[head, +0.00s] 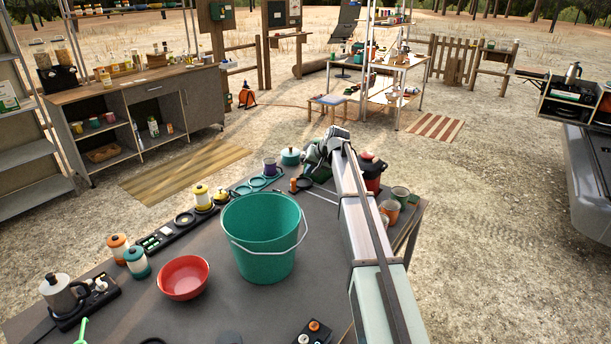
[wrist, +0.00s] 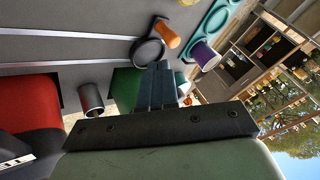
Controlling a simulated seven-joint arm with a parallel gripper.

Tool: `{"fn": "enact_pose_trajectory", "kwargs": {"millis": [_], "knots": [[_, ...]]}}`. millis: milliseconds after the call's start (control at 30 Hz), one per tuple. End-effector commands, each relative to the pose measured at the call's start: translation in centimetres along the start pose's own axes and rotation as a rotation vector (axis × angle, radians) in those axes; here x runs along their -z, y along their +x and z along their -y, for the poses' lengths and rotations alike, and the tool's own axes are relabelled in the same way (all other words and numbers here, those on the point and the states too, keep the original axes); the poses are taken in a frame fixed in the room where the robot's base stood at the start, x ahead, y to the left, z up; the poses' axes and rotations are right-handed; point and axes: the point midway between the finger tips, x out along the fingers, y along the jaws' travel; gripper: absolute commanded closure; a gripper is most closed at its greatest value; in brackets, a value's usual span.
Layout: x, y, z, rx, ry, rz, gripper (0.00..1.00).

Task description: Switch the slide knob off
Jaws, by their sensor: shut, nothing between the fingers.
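My gripper (wrist: 157,88) is shut and empty; its dark fingers point down at the far end of the grey table. In the wrist view, the fingertips are in front of a green block (wrist: 126,88) and close to a black ring-shaped fitting (wrist: 149,53). In the head view, my gripper (head: 318,158) is at the table's far edge, with its fingertips hard to make out. I cannot tell for certain which part is the slide knob. A small orange cylinder (wrist: 168,34) stands beside the ring; it also shows in the head view (head: 293,184).
A teal bucket (head: 262,240) stands mid-table, with a red bowl (head: 183,278) to its left. A red pot (head: 372,174) and mugs (head: 390,211) stand right of my arm. A dark strip of fittings (head: 158,240) runs along the left edge. A knobbed panel (head: 313,332) lies at the front.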

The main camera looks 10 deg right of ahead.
Motion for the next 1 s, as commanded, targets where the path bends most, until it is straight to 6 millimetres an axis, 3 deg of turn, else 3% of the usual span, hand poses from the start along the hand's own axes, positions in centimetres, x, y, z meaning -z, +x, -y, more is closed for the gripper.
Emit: {"fn": "enact_pose_trajectory", "kwargs": {"millis": [200, 667, 767, 867, 1000], "knots": [[0.0, -1.7, -0.1, -0.001, 0.000, 0.000, 1.00], [0.5, -1.9, -0.3, 0.002, 0.024, -0.008, 1.00], [2.4, -2.0, -1.0, 0.014, 0.110, -0.042, 1.00], [5.7, -2.5, -2.8, 0.037, 0.275, -0.107, 1.00], [10.8, -5.2, -9.2, 0.065, 0.559, -0.246, 1.00]]}}
